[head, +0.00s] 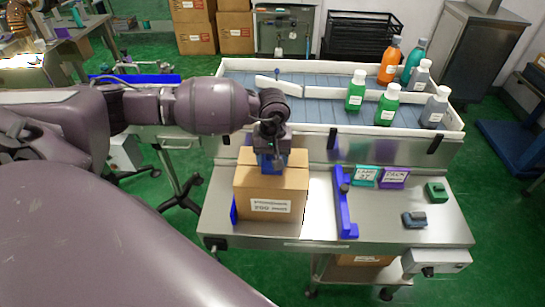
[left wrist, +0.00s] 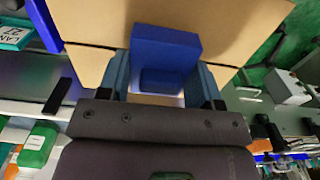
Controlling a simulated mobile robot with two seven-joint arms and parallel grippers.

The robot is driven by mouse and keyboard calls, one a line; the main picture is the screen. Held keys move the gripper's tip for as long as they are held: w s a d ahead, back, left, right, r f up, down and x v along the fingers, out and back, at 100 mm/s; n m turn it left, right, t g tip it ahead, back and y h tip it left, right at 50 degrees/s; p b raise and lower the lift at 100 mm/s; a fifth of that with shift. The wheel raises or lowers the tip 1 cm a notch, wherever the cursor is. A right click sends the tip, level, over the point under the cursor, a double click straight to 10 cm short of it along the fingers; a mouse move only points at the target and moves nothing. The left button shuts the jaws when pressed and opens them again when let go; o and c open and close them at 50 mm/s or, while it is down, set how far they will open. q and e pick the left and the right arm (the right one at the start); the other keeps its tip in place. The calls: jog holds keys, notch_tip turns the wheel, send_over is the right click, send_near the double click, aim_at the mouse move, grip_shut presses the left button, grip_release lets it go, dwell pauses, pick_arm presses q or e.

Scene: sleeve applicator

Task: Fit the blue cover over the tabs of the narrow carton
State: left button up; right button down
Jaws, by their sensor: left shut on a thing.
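The narrow carton (head: 270,204) is a brown cardboard box with a white label on its front, upright on the steel bench. My left gripper (head: 269,158) is over the back part of its top. It is shut on the blue cover (left wrist: 166,48), a small blue block between its two fingers in the left wrist view. In the head view the blue cover (head: 266,165) shows just below the gripper, at the carton's top. The carton's top (left wrist: 240,25) also shows around the cover in the left wrist view. The tabs are hidden, and I cannot tell whether the cover is around them.
A blue upright guide (head: 345,208) stands right of the carton, and a smaller blue piece (head: 233,210) at its left. Teal and purple cards (head: 394,178), a green block (head: 436,191) and a grey-blue block (head: 414,219) lie right. Behind is a conveyor (head: 310,110) with several bottles.

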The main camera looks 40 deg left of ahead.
pick_arm(q)
jog(key=shift+f, duration=0.15)
dwell(0.3)
jog(key=o, duration=1)
jog(key=shift+r+p, duration=1.1)
jog(key=shift+r, duration=2.45)
